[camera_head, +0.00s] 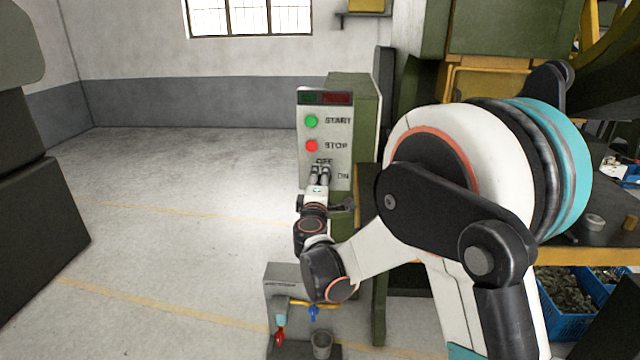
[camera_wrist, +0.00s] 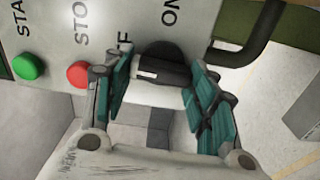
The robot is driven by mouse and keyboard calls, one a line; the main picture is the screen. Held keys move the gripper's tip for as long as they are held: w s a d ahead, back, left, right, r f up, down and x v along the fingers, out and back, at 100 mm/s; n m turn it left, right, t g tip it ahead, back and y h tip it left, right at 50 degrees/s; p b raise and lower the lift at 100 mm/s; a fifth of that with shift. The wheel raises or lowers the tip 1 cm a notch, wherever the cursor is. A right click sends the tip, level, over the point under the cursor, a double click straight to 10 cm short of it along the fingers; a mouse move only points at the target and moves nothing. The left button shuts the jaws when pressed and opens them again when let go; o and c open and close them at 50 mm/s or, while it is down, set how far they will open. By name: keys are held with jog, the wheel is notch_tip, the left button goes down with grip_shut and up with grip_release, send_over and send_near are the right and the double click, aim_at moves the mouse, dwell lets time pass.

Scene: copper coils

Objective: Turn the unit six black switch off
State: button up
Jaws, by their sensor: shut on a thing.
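The black switch (camera_wrist: 168,72) is a round black knob with a raised bar and a white mark, low on a grey control panel (camera_head: 339,163). My gripper (camera_wrist: 162,65) has its teal-padded fingers on both sides of the switch and is shut on it. The white mark is at the left end of the bar in the wrist view, on the side of the partly covered OFF label. The ON label (camera_wrist: 170,12) is clear above the knob there. In the head view my gripper (camera_head: 320,174) hides the switch.
Above the switch on the panel are a red STOP button (camera_head: 311,146) and a green START button (camera_head: 311,121). A dark curved handle (camera_wrist: 255,40) is near the panel edge. A small grey unit (camera_head: 283,276) with coloured parts stands below my arm. Open floor lies left.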

jog(key=shift+n, duration=0.4)
jog(key=o, duration=1)
jog(key=shift+o, duration=0.2)
jog(key=s, duration=1.2)
jog(key=shift+a, duration=0.2)
